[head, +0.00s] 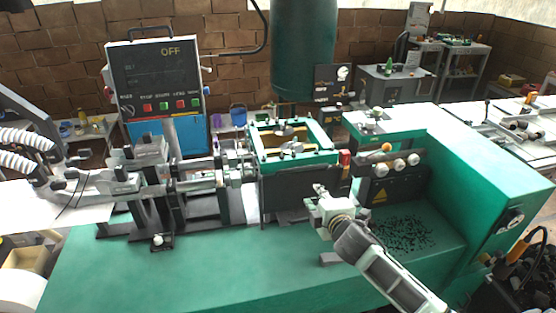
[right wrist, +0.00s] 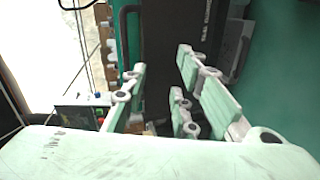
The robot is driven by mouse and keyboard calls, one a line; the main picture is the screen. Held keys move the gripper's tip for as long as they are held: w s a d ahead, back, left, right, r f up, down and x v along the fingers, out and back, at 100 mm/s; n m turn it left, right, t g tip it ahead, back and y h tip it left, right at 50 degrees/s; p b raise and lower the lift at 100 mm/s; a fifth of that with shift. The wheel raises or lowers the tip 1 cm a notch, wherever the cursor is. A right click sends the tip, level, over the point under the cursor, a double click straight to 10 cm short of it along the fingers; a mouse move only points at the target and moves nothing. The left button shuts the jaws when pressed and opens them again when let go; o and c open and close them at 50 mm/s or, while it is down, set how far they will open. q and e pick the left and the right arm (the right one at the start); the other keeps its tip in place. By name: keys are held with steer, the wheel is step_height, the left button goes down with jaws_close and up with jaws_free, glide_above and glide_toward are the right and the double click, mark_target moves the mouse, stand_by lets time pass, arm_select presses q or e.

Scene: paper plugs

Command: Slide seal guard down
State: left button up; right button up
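The dark panel that looks like the seal guard (head: 285,192) hangs upright below a green frame (head: 262,156) at the centre of the machine in the head view. My right gripper (head: 318,192) is just in front of the panel's right part. In the right wrist view a dark upright panel (right wrist: 170,45) with a bar-like handle (right wrist: 127,35) lies beyond the fingers. My right gripper (right wrist: 160,85) is open there, its fingers apart with nothing between them. I cannot tell whether a finger touches the panel.
A control box (head: 158,78) reading OFF stands at the back left. A large green cylinder (head: 303,45) hangs above the frame. Knobs (head: 398,164) and a green housing (head: 480,150) are on the right.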

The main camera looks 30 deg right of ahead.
steer(key=n, duration=0.1)
glide_toward(305, 168)
steer(key=w+f, duration=0.1)
steer(key=shift+t, duration=0.5)
steer(key=p+x, duration=0.1)
steer(key=x, duration=0.6)
steer(key=shift+d+f+p, duration=0.1)
steer(key=shift+d+p, duration=0.1)
steer(key=shift+p, duration=0.15)
steer(key=shift+w, duration=0.35)
steer(key=shift+f, duration=0.1)
jaws_close()
